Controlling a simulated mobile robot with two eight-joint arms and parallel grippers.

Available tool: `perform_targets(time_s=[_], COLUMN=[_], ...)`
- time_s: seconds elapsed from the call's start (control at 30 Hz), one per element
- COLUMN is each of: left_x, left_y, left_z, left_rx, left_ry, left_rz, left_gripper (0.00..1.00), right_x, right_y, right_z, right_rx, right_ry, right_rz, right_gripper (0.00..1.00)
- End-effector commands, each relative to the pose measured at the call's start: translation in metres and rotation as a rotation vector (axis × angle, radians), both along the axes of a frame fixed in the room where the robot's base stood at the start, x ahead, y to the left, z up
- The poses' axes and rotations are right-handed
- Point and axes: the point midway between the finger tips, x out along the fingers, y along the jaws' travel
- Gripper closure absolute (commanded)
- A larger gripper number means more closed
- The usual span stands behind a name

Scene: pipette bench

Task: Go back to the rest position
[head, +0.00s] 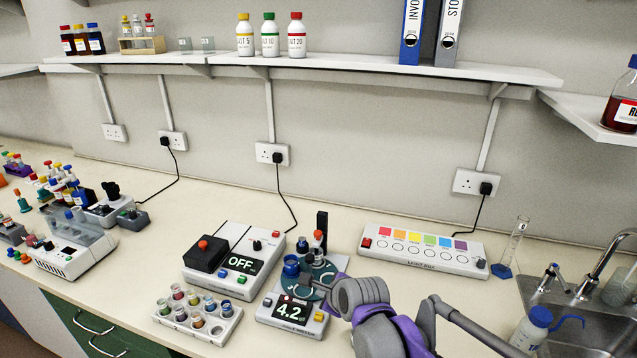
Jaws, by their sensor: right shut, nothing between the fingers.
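My right gripper (309,284) reaches in from the lower right on its grey and purple arm. Its fingers are shut and empty, over the front of the device with the "4.2" display (291,308). Its wrist hides part of that device. A blue container (291,266) stands on the device just left of and behind the fingertips. I cannot tell whether the fingers touch anything. My left gripper is not in view.
A white rack of small vials (197,316) and a device reading OFF (233,258) stand to the left. A panel with coloured squares (422,250) lies behind the arm. A glass cylinder (515,245), a blue-capped bottle (532,328) and a sink (580,318) are at the right.

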Motion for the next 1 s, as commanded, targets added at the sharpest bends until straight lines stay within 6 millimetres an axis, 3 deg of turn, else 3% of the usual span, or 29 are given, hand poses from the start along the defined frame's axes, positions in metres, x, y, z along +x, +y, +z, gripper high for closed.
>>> perform_targets(time_s=[0.17,0.33,0.5,0.7,0.83,1.0], left_x=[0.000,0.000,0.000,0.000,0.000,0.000], left_y=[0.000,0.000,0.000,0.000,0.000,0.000], left_z=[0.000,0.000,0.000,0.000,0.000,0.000], left_rx=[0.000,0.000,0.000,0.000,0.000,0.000], left_ry=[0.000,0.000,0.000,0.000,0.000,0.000], left_rz=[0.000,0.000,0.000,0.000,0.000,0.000], left_gripper=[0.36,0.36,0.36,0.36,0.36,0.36], right_x=[-0.036,-0.096,-0.159,-0.222,-0.246,-0.256], right_y=[-0.033,-0.080,-0.119,-0.151,-0.162,-0.167], right_z=[0.001,-0.006,-0.023,-0.049,-0.062,-0.068], right_rx=[-0.217,-0.565,-0.893,-1.183,-1.285,-1.332], right_ry=[-0.044,-0.093,-0.119,-0.130,-0.135,-0.137], right_rz=[0.172,0.489,0.846,1.245,1.418,1.508], right_gripper=[1.00,1.00,1.00,1.00,1.00,1.00])
